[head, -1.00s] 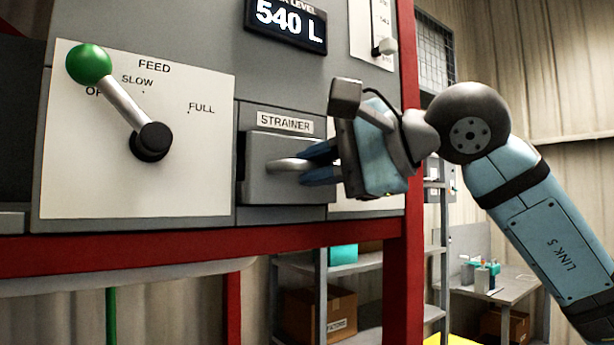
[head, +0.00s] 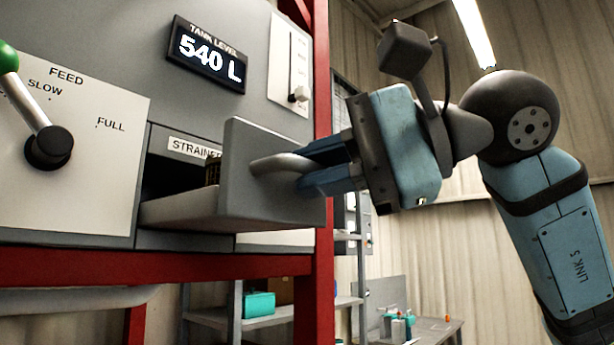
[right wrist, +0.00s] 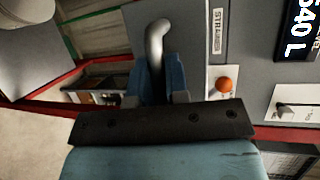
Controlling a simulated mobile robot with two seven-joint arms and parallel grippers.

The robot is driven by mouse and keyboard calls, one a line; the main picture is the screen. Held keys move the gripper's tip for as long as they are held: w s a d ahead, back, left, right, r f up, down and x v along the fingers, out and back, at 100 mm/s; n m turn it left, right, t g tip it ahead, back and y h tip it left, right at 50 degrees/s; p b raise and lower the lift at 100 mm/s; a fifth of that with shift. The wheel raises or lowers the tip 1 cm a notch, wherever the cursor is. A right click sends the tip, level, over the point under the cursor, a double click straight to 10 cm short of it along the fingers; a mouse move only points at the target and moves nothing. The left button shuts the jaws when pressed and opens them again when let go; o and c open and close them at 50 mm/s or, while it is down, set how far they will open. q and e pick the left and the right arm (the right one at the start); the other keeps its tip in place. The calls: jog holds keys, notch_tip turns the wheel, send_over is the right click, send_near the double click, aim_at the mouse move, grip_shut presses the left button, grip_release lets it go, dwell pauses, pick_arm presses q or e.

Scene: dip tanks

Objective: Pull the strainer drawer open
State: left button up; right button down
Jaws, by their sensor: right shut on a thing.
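The grey strainer drawer (head: 240,205) stands well out of the panel in the head view, its side wall and floor showing. Something dark yellow sits inside it, mostly hidden behind the drawer front. The label above the opening (head: 193,148) is partly covered by the drawer front. My right gripper (head: 312,172) is shut on the drawer's curved grey handle (head: 272,164). In the right wrist view the handle (right wrist: 157,45) rises from between the blue fingers (right wrist: 160,82). My left gripper is not in view.
The feed lever (head: 40,125) is left of the drawer, and the tank level display (head: 208,55) is above it. A red frame post (head: 322,80) stands right of the panel, behind my right gripper. Shelves (head: 260,315) and a workbench (head: 430,328) stand behind.

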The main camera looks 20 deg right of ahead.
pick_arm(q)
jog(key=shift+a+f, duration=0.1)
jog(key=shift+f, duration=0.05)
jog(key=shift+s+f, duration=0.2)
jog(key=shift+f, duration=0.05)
pick_arm(e)
jog(key=c, duration=1.1)
grip_release()
jog(key=shift+c, duration=0.2)
jog(key=shift+d, duration=0.1)
pick_arm(q)
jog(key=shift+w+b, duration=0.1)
jog(key=shift+b, duration=0.25)
pick_arm(e)
jog(key=v, duration=1.3)
jog(key=shift+s+d+r, duration=0.2)
jog(key=shift+d, duration=0.05)
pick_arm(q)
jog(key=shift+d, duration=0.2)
